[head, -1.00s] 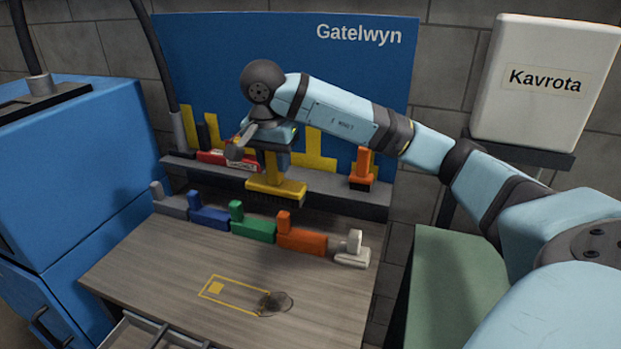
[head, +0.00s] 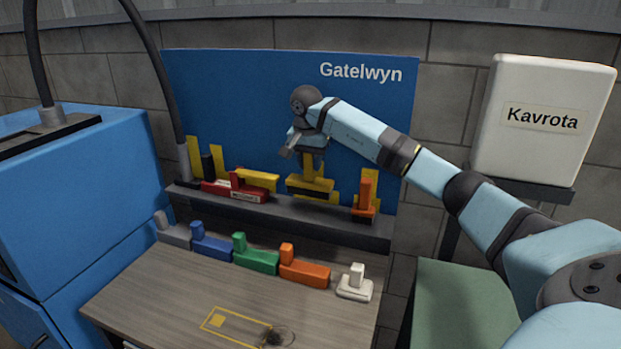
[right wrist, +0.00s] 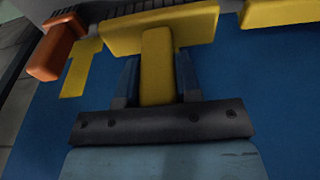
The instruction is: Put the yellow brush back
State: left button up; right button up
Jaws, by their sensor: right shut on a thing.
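The yellow brush (head: 310,187) is upright, its wide block down and its handle up, at the shelf (head: 290,218) before the blue board. I cannot tell whether it touches the shelf. My right gripper (head: 312,152) is shut on its handle from above. In the right wrist view the gripper (right wrist: 156,78) has a finger on each side of the yellow handle (right wrist: 158,62), with the block beyond. A yellow shape on the board behind the brush is mostly hidden by brush and gripper. My left gripper is not in view.
A red brush (head: 236,190) lies left on the shelf by a yellow piece (head: 258,179). An orange brush (head: 364,200) stands right. Grey, blue, green, orange (head: 303,271) and white (head: 355,283) brushes line the bench (head: 165,290) below. A yellow outline (head: 232,328) and dark smudge mark its front.

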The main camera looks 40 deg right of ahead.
aim_at(310, 180)
notch_tip(310, 180, down, 5)
jog(key=shift+f+p, duration=0.2)
jog(key=shift+p, duration=0.2)
jog(key=shift+d+f, duration=0.15)
jog(key=o, duration=1)
jog(key=shift+f, duration=0.15)
jog(key=shift+c, duration=0.2)
jog(key=r, duration=0.4)
jog(key=a+r, duration=0.1)
jog(key=r, duration=0.7)
jog(key=shift+s+a+r+b, duration=0.15)
jog(key=shift+s+a+b, duration=0.2)
jog(key=shift+s+b, duration=0.05)
